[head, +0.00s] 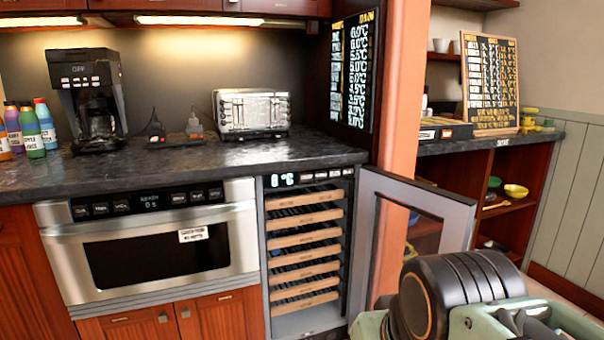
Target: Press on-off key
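The microwave drawer (160,245) is built into the cabinet at the left, with a steel front and dark window, and appears shut. Its black control panel (150,200) runs along the top edge. The panel has a small lit display (151,202), several keys at its left (101,208) and more keys at its right (197,197). The key labels are too small to read, so I cannot tell which one is on-off. My dark arm link (455,290) shows at the bottom right, well away from the panel. I cannot make out my gripper's fingers.
A wine cooler (305,245) stands right of the microwave, its glass-fronted door (415,225) swung open between the cooler and my arm. The dark counter (200,165) above holds a coffee maker (90,95), bottles (30,130) and a toaster (250,112). The microwave front is unobstructed.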

